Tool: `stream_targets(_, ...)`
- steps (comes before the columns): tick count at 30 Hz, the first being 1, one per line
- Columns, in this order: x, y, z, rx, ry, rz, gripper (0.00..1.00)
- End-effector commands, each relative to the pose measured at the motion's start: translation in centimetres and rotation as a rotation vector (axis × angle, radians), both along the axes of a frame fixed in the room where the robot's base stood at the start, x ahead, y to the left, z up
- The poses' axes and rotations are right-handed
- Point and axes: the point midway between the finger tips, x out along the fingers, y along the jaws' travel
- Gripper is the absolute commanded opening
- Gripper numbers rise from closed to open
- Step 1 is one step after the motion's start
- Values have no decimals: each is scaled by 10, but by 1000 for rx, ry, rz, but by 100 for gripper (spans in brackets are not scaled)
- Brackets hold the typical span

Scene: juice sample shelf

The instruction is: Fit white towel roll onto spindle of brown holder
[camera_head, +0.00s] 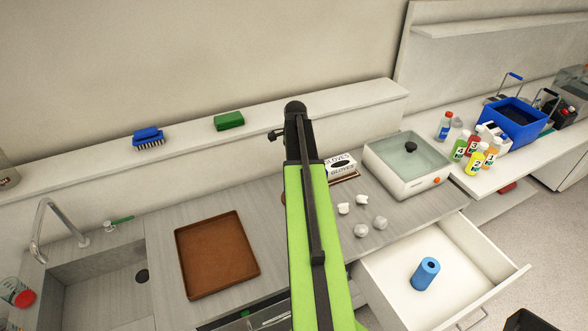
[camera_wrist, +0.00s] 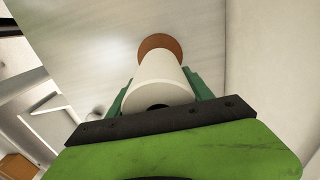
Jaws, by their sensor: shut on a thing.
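In the wrist view the white towel roll (camera_wrist: 150,92) is between the two green fingers of my gripper (camera_wrist: 158,80), which is shut on it. The roll's near end shows a dark round hole. Beyond its far end is the round brown base of the holder (camera_wrist: 160,44), partly covered by the roll. The spindle is not visible, and I cannot tell whether it is inside the roll or whether the roll touches the base. In the head view my arm hides the gripper, the roll and nearly all of the holder.
A glove box (camera_head: 341,168), several small white lumps (camera_head: 361,230) and a lidded white appliance (camera_head: 405,165) stand right of my arm. A brown tray (camera_head: 217,254) lies left. An open drawer (camera_head: 385,285) with a blue roll (camera_head: 425,274) juts out at front right.

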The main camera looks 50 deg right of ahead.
Motion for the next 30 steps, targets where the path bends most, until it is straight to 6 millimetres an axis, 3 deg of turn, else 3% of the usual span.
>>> stream_targets(30,0,0,-24,0,0,1,8)
